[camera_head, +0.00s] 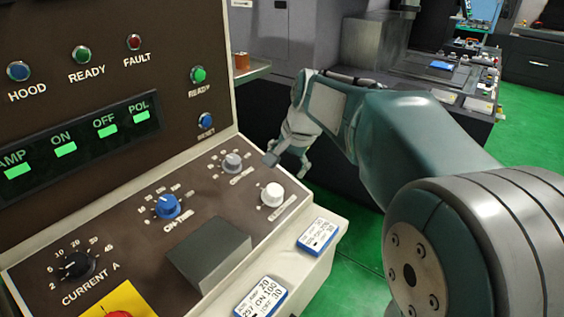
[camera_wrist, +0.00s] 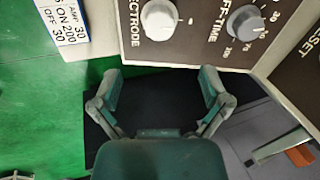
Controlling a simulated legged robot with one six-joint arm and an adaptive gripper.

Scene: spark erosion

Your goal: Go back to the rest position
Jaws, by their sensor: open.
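My gripper (camera_head: 287,157) is at the right end of the control panel (camera_head: 130,222), near the white electrode knob (camera_head: 271,194) and the grey off-time knob (camera_head: 232,161). In the wrist view my gripper (camera_wrist: 160,88) shows two spread fingers with nothing between them. The white electrode knob (camera_wrist: 160,19) and the grey off-time knob (camera_wrist: 245,22) lie ahead of the fingertips, apart from them. My arm reaches in from the right in the head view.
A blue on-time knob (camera_head: 167,206), a black current knob (camera_head: 78,265) and a dark grey block (camera_head: 208,256) are on the panel. Labelled cards (camera_head: 317,236) lie on the front ledge. Green floor (camera_head: 530,150) is open at right. A machine bench (camera_head: 430,80) stands behind.

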